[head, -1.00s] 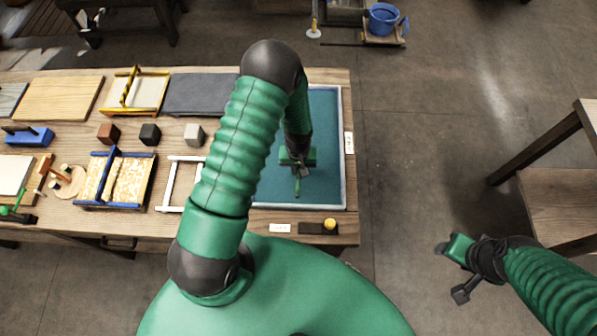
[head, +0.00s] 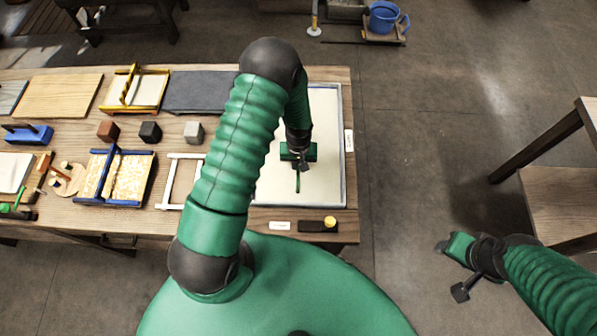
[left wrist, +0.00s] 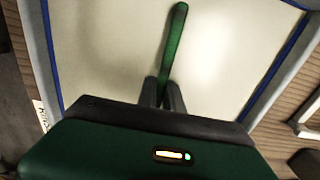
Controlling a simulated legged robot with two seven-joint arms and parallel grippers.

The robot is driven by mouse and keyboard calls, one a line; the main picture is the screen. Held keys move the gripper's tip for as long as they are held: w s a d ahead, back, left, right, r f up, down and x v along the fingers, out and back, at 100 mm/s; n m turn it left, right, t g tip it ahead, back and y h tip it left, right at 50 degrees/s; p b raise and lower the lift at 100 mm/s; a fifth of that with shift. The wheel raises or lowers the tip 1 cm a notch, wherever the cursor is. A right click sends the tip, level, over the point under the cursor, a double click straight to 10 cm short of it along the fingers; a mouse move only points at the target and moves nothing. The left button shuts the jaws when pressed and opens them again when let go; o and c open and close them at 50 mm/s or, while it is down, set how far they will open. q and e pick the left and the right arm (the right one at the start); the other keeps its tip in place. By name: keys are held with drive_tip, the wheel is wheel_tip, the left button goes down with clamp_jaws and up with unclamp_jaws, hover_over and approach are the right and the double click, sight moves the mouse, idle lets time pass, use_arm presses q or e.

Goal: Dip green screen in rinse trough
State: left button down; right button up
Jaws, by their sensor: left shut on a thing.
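The trough (head: 345,185) is a shallow tray with a pale grey rim at the right end of the table. A flat cream surface (head: 325,185) fills it; I cannot tell whether this is liquid or a sheet. In the left wrist view the cream surface (left wrist: 100,45) has a blue line along its edges. My left gripper (head: 299,168) is over the trough, shut on a narrow green handle (left wrist: 174,45). No green frame shows around the handle. My right gripper (head: 446,248) is over the floor, away from the table; its fingers are unclear.
Left of the trough are a white frame (head: 172,183), a blue-edged frame (head: 90,185), a dark grey mat (head: 210,92), a yellow-edged frame (head: 120,103) and several small blocks. A black strip with a yellow knob (head: 330,222) lies at the front edge.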

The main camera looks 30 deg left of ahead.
use_arm(q)
drive_tip(key=shift+s+d, duration=0.25)
drive_tip(key=shift+s, duration=0.15)
drive_tip(key=shift+w+a+f, duration=0.1)
drive_tip(key=shift+w+a, duration=0.3)
drive_tip(key=shift+w, duration=0.3)
drive_tip(key=shift+w+a+b, duration=0.4)
drive_tip(key=shift+w, duration=0.25)
